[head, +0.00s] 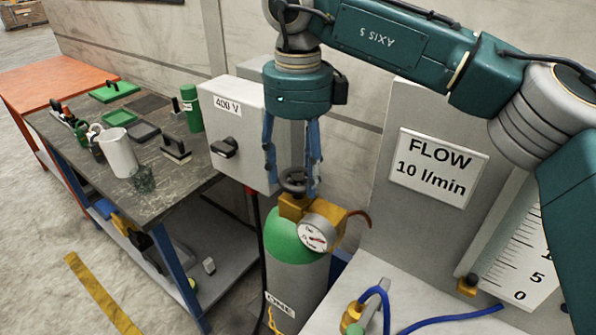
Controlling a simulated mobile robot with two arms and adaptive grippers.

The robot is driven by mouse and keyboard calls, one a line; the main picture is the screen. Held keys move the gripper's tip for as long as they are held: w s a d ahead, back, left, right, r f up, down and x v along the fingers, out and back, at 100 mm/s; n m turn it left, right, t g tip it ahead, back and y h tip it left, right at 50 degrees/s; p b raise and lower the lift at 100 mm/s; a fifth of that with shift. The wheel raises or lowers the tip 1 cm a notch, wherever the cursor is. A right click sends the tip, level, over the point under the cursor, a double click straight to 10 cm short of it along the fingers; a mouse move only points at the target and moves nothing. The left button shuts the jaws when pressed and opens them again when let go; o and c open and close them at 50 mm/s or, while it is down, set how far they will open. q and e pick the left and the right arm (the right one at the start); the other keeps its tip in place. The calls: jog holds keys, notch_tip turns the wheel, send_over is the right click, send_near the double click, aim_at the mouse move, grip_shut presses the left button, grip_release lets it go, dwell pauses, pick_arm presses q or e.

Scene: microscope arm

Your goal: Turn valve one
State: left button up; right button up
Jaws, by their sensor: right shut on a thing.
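Valve one is a dark round handwheel (293,181) on top of a brass fitting (291,207). It sits on a gas cylinder (295,260) with a green shoulder, a grey body and a label reading ONE. A round pressure gauge (317,233) is fixed to the fitting's right front. My right gripper (292,178) points straight down over the handwheel. Its two blue fingers stand on either side of the wheel and are shut on it. The exact contact at the wheel's rim is too small to see. My left gripper is not in view.
A grey box labelled 400 V (236,130) with a black switch stands behind, left of the cylinder. A FLOW 10 l/min sign (437,167) hangs on the right. A cluttered workbench (165,200) stands left. Blue hose (450,318) lies at front right.

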aim_at(298, 177)
jog(key=shift+m, duration=0.6)
jog(key=shift+r, duration=0.1)
jog(key=o, duration=1.2)
jog(key=shift+c, duration=0.2)
notch_tip(298, 177, up, 12)
